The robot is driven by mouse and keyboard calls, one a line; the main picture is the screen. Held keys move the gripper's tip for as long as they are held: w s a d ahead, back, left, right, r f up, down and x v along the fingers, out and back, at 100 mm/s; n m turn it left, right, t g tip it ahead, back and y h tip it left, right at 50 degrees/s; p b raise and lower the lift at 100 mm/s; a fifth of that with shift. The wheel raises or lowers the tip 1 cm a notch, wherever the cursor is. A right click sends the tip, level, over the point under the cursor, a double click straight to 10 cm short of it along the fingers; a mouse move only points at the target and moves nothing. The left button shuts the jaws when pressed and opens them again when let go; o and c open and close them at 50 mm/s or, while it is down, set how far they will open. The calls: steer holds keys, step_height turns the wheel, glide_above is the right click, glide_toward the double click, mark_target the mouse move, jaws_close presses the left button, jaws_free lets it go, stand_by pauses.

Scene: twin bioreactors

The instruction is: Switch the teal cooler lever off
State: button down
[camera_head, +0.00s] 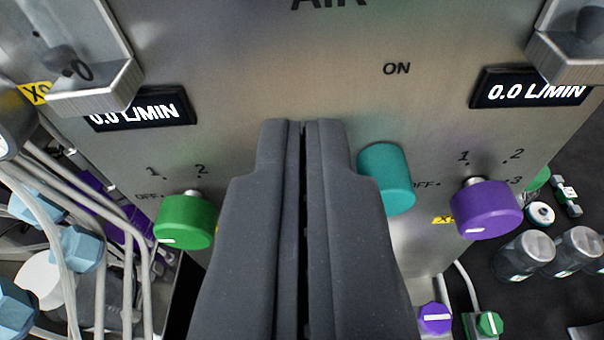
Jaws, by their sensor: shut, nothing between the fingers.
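The teal lever (386,178) is a short rounded teal handle on the metal panel, right of centre. It sits below the "ON" label (397,69), angled slightly. No teal "OFF" label shows; my gripper may hide that part of the panel. My gripper (302,124) is shut and empty, its dark fingers pointing up the picture at the panel. Its right finger is just left of the teal lever and overlaps its lower left edge in the picture. I cannot tell whether they touch.
A green knob (185,221) is on the left and a purple knob (486,209) on the right, both with number marks. Two displays read 0.0 L/MIN (141,112) (533,92). Tubes (126,230) crowd the lower left; jars (525,255) stand at right.

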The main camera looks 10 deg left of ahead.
steer(key=b+v, duration=0.2)
steer(key=v, duration=0.5)
steer(key=shift+s, duration=0.3)
steer(key=s+d+r+b, duration=0.6)
steer(key=s+d+r, duration=0.2)
steer(key=d+r, duration=0.2)
steer(key=s+d+r+h+b, duration=0.1)
steer(key=s+d+r+b, duration=0.5)
steer(key=d+r, duration=0.5)
steer(key=s+d, duration=0.2)
steer(key=d, duration=0.2)
steer(key=shift+r+h, duration=0.25)
steer(key=shift+h, duration=0.05)
